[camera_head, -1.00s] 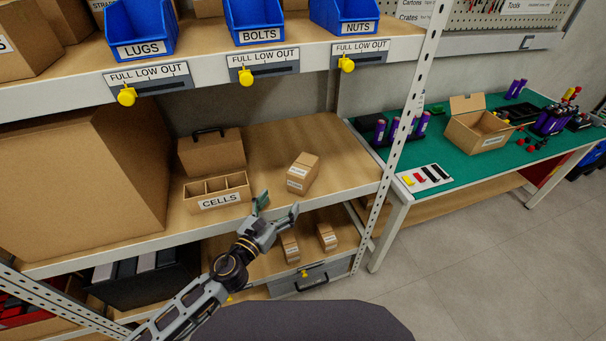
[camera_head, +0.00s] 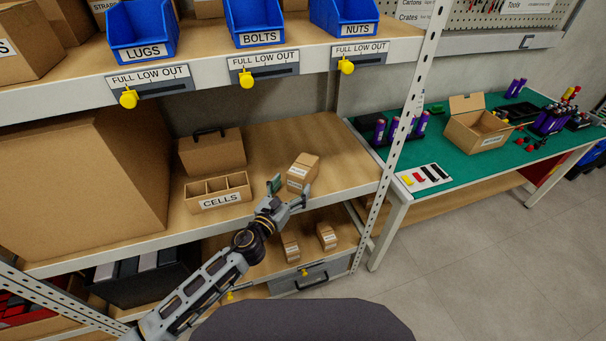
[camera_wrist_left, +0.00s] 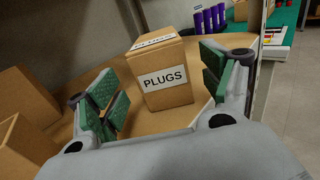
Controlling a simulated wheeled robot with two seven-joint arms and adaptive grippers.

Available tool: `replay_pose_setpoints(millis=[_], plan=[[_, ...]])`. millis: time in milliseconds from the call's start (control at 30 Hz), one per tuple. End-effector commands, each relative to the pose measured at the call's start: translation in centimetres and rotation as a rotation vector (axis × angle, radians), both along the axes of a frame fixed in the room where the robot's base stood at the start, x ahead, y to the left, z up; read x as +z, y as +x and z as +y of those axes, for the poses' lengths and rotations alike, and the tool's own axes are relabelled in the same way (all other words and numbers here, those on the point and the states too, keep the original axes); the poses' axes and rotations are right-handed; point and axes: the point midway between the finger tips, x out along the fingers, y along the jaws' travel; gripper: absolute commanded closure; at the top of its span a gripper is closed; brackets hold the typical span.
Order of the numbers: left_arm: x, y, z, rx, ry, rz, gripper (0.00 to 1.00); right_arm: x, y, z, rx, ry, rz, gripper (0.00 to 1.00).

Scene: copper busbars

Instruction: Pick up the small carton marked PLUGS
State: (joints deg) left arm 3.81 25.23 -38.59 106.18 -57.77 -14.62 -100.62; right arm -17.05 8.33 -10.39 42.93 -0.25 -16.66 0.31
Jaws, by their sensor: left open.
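The small carton marked PLUGS (camera_wrist_left: 162,79) stands upright on the wooden shelf, ahead of my left gripper in the left wrist view. In the head view the carton (camera_head: 301,173) is on the middle shelf, right of the CELLS box. My left gripper (camera_head: 289,193) is open at the shelf's front edge, just in front of the carton. In the left wrist view its green finger pads (camera_wrist_left: 162,92) are on either side of the carton's near face, with gaps visible. The carton is not held. My right gripper is not in view.
The CELLS box (camera_head: 217,199) and a brown case (camera_head: 211,154) stand left of the carton. A perforated upright (camera_head: 407,118) bounds the shelf at right. Above is a shelf edge with yellow knobs (camera_head: 347,66). Two small cartons (camera_head: 326,236) sit on the shelf below.

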Motion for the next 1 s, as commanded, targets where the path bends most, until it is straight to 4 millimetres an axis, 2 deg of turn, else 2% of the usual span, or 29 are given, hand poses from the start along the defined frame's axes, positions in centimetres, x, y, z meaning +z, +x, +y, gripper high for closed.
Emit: replay_pose_setpoints(millis=[433, 1000], plan=[[0.0, 0.4, -0.2, 0.0, 0.0, -0.001, 0.2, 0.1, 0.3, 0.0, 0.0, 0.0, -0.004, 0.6], [-0.1, 4.5, -2.4, 0.0, -0.001, 0.0, 0.2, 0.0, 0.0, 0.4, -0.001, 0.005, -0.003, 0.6]])
